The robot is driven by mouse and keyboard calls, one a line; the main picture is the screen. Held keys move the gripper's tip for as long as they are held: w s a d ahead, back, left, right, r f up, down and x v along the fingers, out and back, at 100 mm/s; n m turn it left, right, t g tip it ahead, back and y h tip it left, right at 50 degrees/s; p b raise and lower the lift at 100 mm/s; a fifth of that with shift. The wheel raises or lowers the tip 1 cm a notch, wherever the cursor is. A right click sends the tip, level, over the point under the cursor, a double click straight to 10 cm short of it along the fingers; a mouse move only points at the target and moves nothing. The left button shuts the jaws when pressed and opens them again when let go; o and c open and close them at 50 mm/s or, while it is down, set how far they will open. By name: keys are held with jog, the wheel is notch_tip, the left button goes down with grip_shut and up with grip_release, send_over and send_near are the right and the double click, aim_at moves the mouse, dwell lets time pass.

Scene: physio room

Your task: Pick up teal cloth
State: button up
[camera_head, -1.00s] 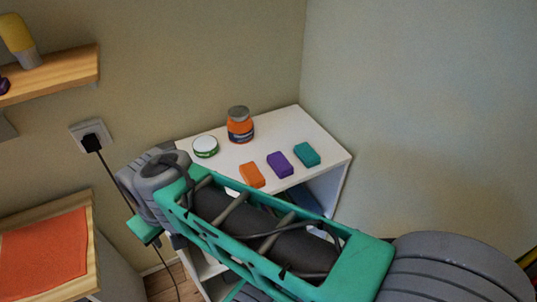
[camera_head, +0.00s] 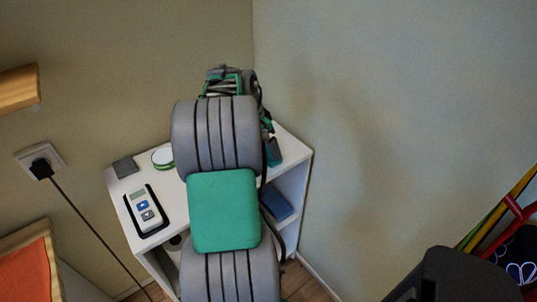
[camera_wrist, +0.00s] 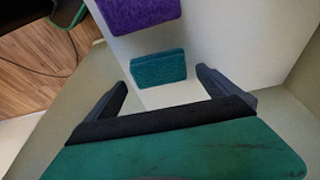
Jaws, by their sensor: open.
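The teal cloth (camera_wrist: 158,68) is a small folded block on the white shelf top, seen in the wrist view just beyond and between my fingertips. My gripper (camera_wrist: 162,84) is open, with one dark finger on each side of the picture and nothing between them. The cloth lies apart from both fingers as far as I can see. In the head view the teal cloth (camera_head: 274,152) shows at the right edge of the shelf top, partly hidden by my arm. My gripper's fingers are hidden there.
A purple cloth (camera_wrist: 140,12) lies close beside the teal one. The white shelf unit (camera_head: 296,150) stands in the corner against the walls. On its top are a device in a black tray (camera_head: 147,211), a round tin (camera_head: 163,158) and a grey block (camera_head: 125,167).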

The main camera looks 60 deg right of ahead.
aim_at(268, 151)
jog(key=x, duration=0.3)
jog(key=shift+f, duration=0.25)
jog(key=c, duration=1.2)
